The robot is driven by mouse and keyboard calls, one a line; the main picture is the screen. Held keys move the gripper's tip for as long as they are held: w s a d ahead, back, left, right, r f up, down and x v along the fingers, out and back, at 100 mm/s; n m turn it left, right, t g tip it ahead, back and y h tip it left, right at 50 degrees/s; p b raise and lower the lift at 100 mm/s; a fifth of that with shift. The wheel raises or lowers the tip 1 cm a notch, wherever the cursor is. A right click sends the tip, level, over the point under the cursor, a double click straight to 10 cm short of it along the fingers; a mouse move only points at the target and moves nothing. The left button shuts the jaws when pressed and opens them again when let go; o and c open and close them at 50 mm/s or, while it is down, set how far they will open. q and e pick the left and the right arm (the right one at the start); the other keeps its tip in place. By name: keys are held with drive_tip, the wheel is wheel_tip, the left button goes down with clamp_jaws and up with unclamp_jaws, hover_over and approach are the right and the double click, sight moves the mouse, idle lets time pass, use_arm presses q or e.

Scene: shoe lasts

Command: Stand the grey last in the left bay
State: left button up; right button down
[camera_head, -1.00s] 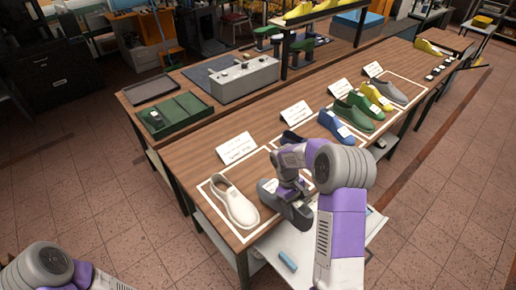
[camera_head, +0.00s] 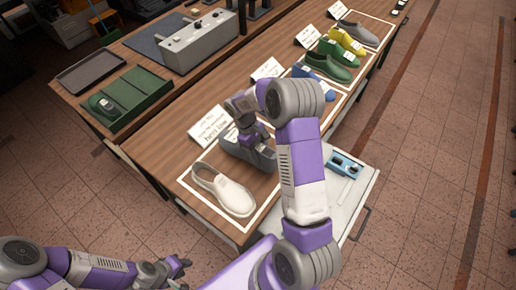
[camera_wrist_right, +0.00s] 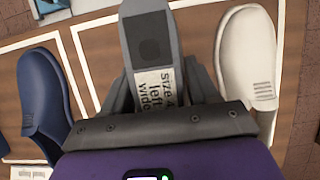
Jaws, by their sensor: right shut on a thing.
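The grey last (camera_wrist_right: 148,40) is in my right gripper (camera_wrist_right: 165,95), which is shut on it; a label on it reads "size 4 left wide". In the head view the grey last (camera_head: 247,152) is low over the table, beside the white shoe (camera_head: 222,190), partly hidden by my right gripper (camera_head: 258,138). I cannot tell whether it touches the table. White lines on the table (camera_head: 165,145) mark out a bay around the white shoe and the grey last. My left gripper (camera_head: 177,270) is empty, fingers apart, at the bottom left, away from the table.
A blue shoe (camera_wrist_right: 43,95) lies across a white line from the grey last. Green (camera_head: 338,58), yellow and grey shoes stand farther along, with cards behind. A pale drawer or shelf (camera_head: 352,190) sticks out at the front.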

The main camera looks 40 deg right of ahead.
drive_tip(key=shift+w+f, duration=0.15)
drive_tip(key=shift+f, duration=0.3)
drive_tip(key=shift+f+b, duration=2.3)
drive_tip(key=shift+f, duration=0.8)
drive_tip(key=shift+f, duration=0.2)
drive_tip(key=shift+c, duration=1)
unclamp_jaws()
drive_tip(key=v, duration=0.7)
drive_tip(key=shift+r, duration=0.3)
